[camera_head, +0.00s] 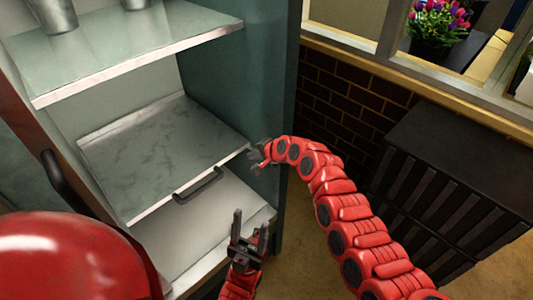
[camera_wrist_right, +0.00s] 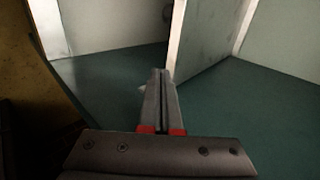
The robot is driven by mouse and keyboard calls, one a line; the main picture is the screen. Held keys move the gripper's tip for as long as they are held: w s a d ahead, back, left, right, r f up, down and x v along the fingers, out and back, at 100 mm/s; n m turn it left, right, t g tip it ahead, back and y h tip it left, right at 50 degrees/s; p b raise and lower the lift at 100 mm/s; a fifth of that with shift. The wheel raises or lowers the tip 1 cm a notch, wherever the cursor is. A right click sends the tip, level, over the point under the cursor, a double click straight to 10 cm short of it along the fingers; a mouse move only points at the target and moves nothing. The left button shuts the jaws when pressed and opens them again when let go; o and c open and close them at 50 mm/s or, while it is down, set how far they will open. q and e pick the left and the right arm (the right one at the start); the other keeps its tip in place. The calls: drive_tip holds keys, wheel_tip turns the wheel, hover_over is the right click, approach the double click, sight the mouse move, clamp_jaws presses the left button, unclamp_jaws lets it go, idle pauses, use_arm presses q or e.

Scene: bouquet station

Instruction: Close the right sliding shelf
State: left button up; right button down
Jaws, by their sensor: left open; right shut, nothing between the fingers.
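The sliding shelf (camera_head: 160,150) is a grey, marbled board in the cabinet, with a dark bar handle (camera_head: 198,186) below its front edge. My right gripper (camera_head: 257,161) is shut and empty at the shelf's front right corner, by the cabinet's teal side wall. Whether it touches the shelf is unclear. In the right wrist view its closed fingers (camera_wrist_right: 161,82) point at a pale panel (camera_wrist_right: 200,42) standing against a teal surface; contact cannot be told. My left gripper (camera_head: 249,232) is open and empty, in front of the cabinet, lower right of the handle.
A fixed upper shelf (camera_head: 130,52) carries metal buckets (camera_head: 57,14). A cabinet door with a dark handle (camera_head: 62,180) stands at the left. A black slatted crate (camera_head: 445,190) stands at right below a windowsill with a potted flower bouquet (camera_head: 436,25). Tan floor lies between.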

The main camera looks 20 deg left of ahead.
drive_tip(key=v, duration=0.7)
drive_tip(key=shift+w+d+b, duration=0.15)
drive_tip(key=shift+w+b, duration=0.15)
drive_tip(key=shift+b, duration=0.05)
